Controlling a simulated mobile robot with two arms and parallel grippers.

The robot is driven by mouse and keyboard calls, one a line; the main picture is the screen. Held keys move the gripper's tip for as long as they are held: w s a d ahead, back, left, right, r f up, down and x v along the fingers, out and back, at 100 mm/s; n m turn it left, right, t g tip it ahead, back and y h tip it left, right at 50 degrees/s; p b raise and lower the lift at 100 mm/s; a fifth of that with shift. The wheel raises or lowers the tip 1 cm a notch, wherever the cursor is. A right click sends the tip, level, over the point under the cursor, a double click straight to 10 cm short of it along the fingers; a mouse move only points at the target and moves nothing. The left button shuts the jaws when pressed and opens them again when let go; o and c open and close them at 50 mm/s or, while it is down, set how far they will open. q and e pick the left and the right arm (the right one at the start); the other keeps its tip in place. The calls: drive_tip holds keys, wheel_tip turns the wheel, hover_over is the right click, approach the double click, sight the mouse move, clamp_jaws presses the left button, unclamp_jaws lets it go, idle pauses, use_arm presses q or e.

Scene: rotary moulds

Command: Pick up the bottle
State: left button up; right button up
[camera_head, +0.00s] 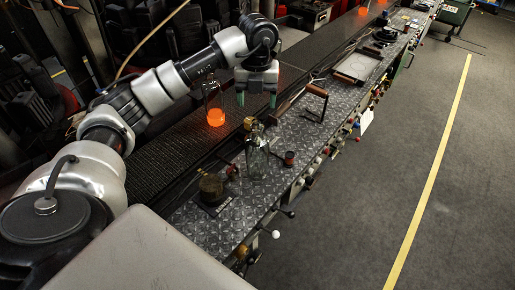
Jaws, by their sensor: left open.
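A clear glass bottle (257,157) stands upright on the diamond-plate metal ledge. Another bottle with a glowing orange base (215,117) stands on the dark conveyor belt to its left and farther back. My left gripper (257,99) points down with its two greenish fingers apart and nothing between them. In the picture it is above the clear bottle and to the right of the glowing one, touching neither as far as I can see. My right gripper is not in view.
A dark round pot (211,187) and a small reddish cup (289,158) stand near the clear bottle. A wooden-handled tool (316,91) and a pale tray (357,66) lie farther back. Levers and knobs line the ledge's right edge. The grey floor (400,170) is open.

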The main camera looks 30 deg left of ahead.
sight(257, 122)
use_arm(q)
drive_tip(key=f, duration=0.1)
drive_tip(key=s+d+f, duration=0.1)
drive_tip(key=s+f+p, duration=0.1)
drive_tip(key=shift+d, duration=0.25)
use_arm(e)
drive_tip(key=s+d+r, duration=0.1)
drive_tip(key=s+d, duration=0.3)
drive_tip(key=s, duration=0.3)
use_arm(q)
wheel_tip(257, 122, down, 4)
drive_tip(key=p, duration=0.3)
drive_tip(key=shift+w+a+f, duration=0.1)
drive_tip(key=shift+w+f, duration=0.05)
drive_tip(key=shift+f, duration=0.65)
drive_tip(key=shift+c, duration=0.9)
drive_tip(key=c, duration=0.7)
clamp_jaws()
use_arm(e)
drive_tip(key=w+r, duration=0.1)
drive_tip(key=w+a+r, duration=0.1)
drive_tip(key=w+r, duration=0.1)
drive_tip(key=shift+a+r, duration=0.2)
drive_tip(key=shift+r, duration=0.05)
